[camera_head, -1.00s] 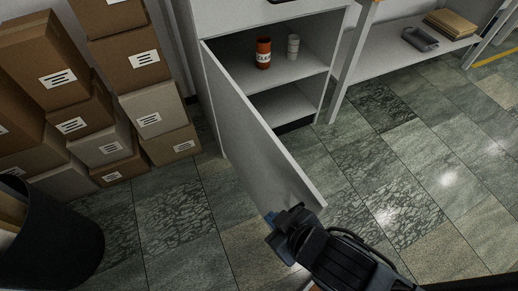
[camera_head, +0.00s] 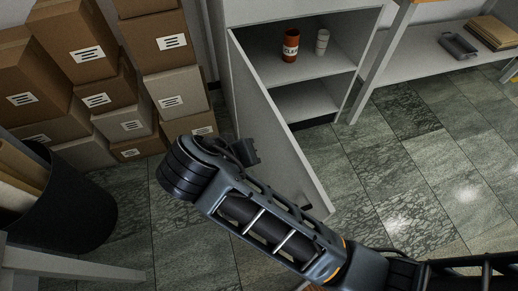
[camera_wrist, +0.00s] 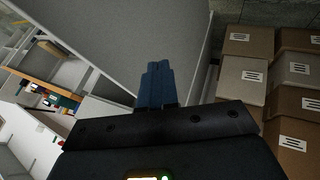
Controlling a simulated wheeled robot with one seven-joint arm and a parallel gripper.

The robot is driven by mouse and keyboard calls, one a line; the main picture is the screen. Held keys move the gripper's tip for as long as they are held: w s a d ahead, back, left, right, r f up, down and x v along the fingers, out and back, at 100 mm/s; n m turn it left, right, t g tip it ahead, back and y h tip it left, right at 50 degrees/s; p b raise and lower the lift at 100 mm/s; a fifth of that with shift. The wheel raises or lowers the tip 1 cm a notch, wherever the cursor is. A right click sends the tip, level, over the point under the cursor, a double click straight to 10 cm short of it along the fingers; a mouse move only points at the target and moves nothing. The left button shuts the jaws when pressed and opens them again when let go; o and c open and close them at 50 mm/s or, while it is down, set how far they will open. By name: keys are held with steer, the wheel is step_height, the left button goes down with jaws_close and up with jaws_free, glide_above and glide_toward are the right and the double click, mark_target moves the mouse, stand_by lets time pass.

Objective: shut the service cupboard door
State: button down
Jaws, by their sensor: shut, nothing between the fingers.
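The service cupboard (camera_head: 300,12) stands at the top centre of the head view, with its grey door (camera_head: 268,120) swung wide open toward me, hinged on the left side. A small dark handle (camera_head: 308,207) shows near the door's free edge. My gripper (camera_head: 245,151) is on the door's outer, left side, close to its face; my arm partly covers the door's lower part. In the wrist view the blue fingers (camera_wrist: 158,80) are shut together and empty, pointing at a large grey panel that looks like the door (camera_wrist: 140,35). I cannot tell whether they touch it.
An orange-brown jar (camera_head: 291,45) and a white cup (camera_head: 322,42) stand on the cupboard's shelf. Stacked cardboard boxes (camera_head: 90,50) are left of the door. A black bin (camera_head: 75,205) stands at lower left. A bench (camera_head: 420,60) is at right. Tiled floor right of the door is clear.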

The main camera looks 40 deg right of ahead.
glide_toward(278, 148)
step_height(278, 148, down, 4)
steer(key=w, duration=0.2)
steer(key=shift+s+d, duration=0.2)
steer(key=shift+d, duration=0.45)
steer(key=shift+s+d, duration=0.15)
steer(key=shift+d, duration=0.5)
